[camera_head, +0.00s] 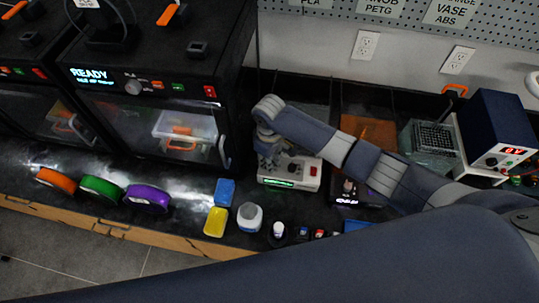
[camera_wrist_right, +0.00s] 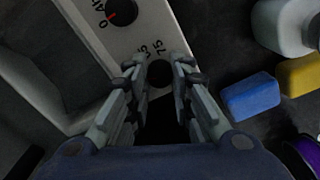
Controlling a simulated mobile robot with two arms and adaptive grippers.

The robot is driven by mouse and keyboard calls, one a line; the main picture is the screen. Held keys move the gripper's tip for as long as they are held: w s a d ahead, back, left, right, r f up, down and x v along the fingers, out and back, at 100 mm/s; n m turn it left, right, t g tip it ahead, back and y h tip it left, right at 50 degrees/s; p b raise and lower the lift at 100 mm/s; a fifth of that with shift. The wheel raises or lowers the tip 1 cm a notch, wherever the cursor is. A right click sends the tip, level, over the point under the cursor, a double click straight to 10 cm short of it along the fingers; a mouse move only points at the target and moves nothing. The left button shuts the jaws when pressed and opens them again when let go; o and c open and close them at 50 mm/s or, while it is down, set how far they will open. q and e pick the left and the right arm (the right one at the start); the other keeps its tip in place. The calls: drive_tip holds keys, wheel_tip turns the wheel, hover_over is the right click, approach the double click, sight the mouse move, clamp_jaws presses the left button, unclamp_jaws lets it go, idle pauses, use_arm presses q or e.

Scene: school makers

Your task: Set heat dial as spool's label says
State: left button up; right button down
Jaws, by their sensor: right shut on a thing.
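A white control box (camera_head: 290,174) with a green display and a red switch stands on the bench in the head view. In the right wrist view its pale panel (camera_wrist_right: 130,42) carries a black dial with a red mark (camera_wrist_right: 121,12), with partly cut-off lettering and a 0 beside it. My right gripper (camera_head: 268,148), also in the wrist view (camera_wrist_right: 161,70), is shut on a second dark dial (camera_wrist_right: 160,74), with 45 and 75 printed beside it. Its pointer is hidden. Orange (camera_head: 56,180), green (camera_head: 101,189) and purple (camera_head: 147,198) spools stand at the left; no label is readable. My left gripper is out of view.
Printers (camera_head: 150,85), one showing READY, stand behind the spools. Blue (camera_head: 224,191) and yellow (camera_head: 215,221) blocks and a white bottle (camera_head: 249,217) sit left of the box. A dark blue power unit (camera_head: 497,130) stands at the right. Small items line the bench's front.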

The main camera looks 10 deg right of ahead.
drive_tip(key=shift+r+m+p, duration=0.1)
drive_tip(key=shift+m+p, duration=0.95)
drive_tip(key=shift+m, duration=0.45)
drive_tip(key=shift+w, duration=0.1)
drive_tip(key=c, duration=1.5)
unclamp_jaws()
drive_tip(key=shift+o, duration=0.7)
wheel_tip(320, 180, up, 12)
